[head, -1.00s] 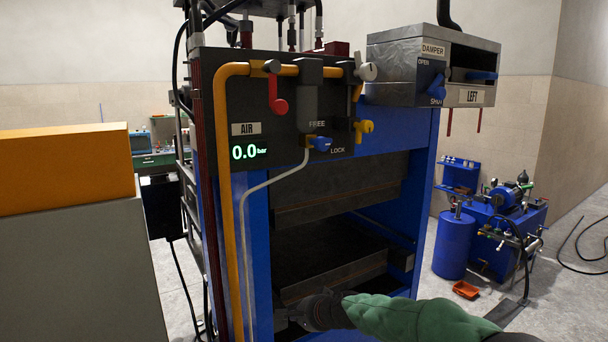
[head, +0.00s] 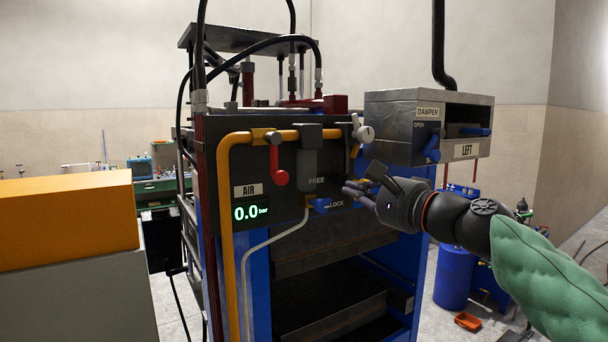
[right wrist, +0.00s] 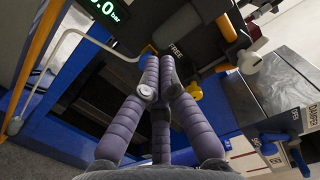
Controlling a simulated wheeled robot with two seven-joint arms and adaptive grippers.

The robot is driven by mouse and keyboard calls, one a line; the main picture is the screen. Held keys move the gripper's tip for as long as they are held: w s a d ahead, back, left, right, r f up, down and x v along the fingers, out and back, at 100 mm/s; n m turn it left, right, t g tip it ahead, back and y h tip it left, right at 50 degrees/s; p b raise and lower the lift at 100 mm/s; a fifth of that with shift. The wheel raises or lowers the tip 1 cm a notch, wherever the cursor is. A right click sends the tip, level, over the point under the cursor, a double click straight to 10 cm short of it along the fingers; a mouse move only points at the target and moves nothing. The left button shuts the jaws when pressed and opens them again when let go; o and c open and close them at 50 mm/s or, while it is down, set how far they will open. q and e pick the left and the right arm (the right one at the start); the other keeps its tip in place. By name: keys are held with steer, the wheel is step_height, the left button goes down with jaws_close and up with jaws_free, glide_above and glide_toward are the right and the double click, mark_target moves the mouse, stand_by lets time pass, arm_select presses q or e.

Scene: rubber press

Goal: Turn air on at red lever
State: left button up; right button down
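The red lever (head: 279,170) hangs straight down from its pivot on the orange pipe (head: 232,200) at the press's control panel. The AIR display (head: 250,212) reads 0.0 bar. My right gripper (head: 350,190) is in front of the panel, to the right of the red lever and a little lower, apart from it. Its purple fingers (right wrist: 160,75) hold nothing visible. The fingertips look close together, so how far they are open is unclear. My left gripper is not in view.
A blue FREE/LOCK handle (head: 320,205) sits left of my right fingers. A white knob (head: 364,133) is above them. The damper box (head: 400,105) juts out to the right. An orange-topped cabinet (head: 65,220) stands at the left.

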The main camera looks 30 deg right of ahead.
mark_target(275, 158)
steer(key=shift+w, duration=0.1)
steer(key=w+a+p, duration=0.5)
steer(key=w, duration=0.5)
steer(key=shift+a+r, duration=0.4)
steer(key=shift+f, duration=0.1)
stand_by(0.3)
steer(key=shift+a+f+m, duration=0.1)
steer(key=shift+a+m, duration=0.25)
steer(key=shift+m, duration=0.25)
